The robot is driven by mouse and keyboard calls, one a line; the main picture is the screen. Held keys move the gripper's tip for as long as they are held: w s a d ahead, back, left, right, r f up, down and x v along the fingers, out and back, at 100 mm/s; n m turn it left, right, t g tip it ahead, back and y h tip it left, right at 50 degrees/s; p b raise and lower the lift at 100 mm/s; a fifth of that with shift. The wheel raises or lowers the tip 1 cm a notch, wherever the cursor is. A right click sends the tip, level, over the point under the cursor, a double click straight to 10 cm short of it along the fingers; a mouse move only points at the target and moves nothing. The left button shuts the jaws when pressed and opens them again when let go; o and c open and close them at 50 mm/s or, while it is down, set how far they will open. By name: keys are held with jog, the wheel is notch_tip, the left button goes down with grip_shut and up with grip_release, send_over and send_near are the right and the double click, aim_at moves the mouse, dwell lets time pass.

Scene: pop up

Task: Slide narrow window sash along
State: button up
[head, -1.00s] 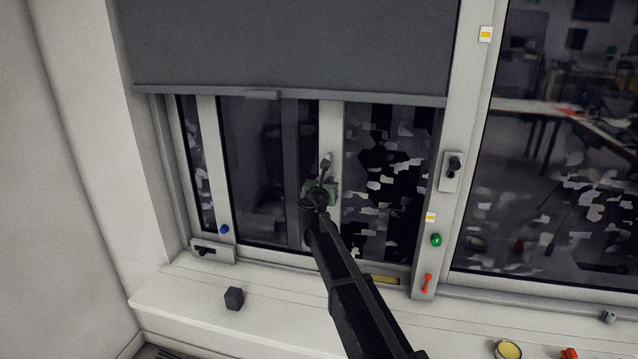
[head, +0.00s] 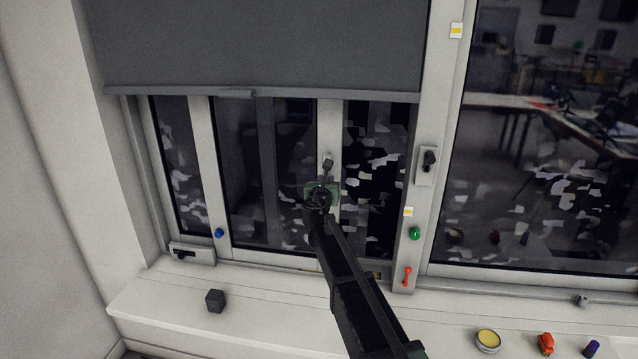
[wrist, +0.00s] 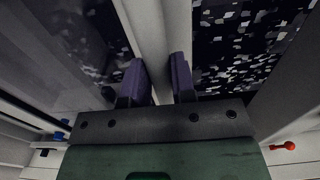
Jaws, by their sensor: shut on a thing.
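The narrow window sash (head: 328,130) is a pale framed pane in the track below a dark blind. Its left stile (head: 200,150) carries a blue knob (head: 219,233). Dark glass shows on both sides of the sash, a narrower stretch on the right. My gripper (head: 324,184) is at the right stile, with a small dark fitting just above it. In the wrist view, the purple fingers of my gripper (wrist: 158,80) stand either side of the pale stile (wrist: 152,40) and are shut on it. The exact contact is hidden.
The dark blind (head: 260,45) hangs over the upper window. A dark handle (head: 428,160), a green knob (head: 415,233) and a red lever (head: 407,277) are on the right post. A dark cube (head: 215,301) and a yellow-topped round tin (head: 488,341) rest on the sill (head: 290,308).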

jog(key=shift+s+d, duration=0.1)
jog(key=shift+d, duration=0.25)
jog(key=s+d, duration=0.2)
jog(key=d, duration=0.7)
jog(key=s+d, duration=0.2)
jog(key=d, duration=0.8)
jog(key=shift+s, duration=0.4)
jog(key=o, duration=0.9)
jog(key=shift+d, duration=0.1)
jog(key=shift+c, duration=0.2)
jog(key=shift+o, duration=0.4)
jog(key=shift+s, duration=0.1)
jog(key=v, duration=1)
jog(key=shift+s, duration=0.3)
